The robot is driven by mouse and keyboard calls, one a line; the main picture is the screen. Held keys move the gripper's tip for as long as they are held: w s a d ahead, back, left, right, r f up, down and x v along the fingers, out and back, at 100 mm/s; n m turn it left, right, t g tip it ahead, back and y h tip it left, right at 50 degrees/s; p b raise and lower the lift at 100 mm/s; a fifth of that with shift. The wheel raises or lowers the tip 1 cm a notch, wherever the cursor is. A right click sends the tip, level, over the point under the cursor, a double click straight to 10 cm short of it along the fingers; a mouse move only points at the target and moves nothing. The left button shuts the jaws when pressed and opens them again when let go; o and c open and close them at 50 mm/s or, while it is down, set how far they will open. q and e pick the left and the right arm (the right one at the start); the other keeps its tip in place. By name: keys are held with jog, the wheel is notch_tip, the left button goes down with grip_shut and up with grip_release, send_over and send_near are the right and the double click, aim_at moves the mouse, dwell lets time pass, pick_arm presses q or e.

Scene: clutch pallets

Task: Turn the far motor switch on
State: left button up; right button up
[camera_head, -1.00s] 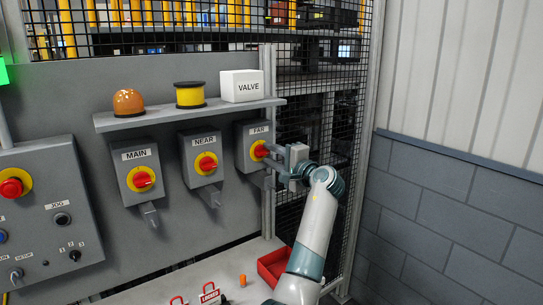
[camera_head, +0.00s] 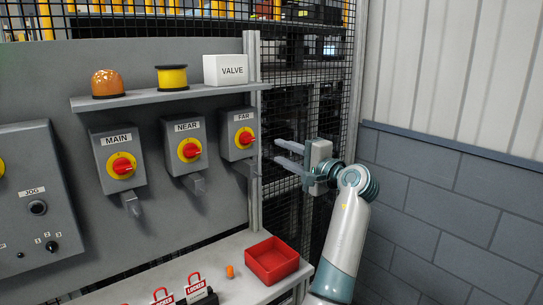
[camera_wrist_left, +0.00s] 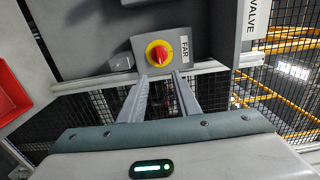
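The far motor switch (camera_head: 244,137) is a grey box labelled FAR with a red handle on a yellow disc. In the wrist view its red handle (camera_wrist_left: 158,52) seems to lie along the direction of the label text. My left gripper (camera_head: 277,152) is to the right of the switch, in front of the mesh, fingers pointing toward it. Its two fingers (camera_wrist_left: 160,78) are apart with nothing between them, short of the handle and not touching it. My right gripper is not in view.
The NEAR switch (camera_head: 189,149) and MAIN switch (camera_head: 122,165) are on the panel to the left. A shelf (camera_head: 160,99) above holds an orange dome, a yellow spool and a VALVE box. A red tray (camera_head: 271,262) and red padlocks (camera_head: 195,286) are on the ledge below.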

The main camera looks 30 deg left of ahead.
pick_arm(q)
jog(key=b+v, duration=0.1)
jog(key=v, duration=0.3)
jog(key=shift+s+d, duration=0.15)
jog(key=shift+d, duration=0.2)
dwell(0.3)
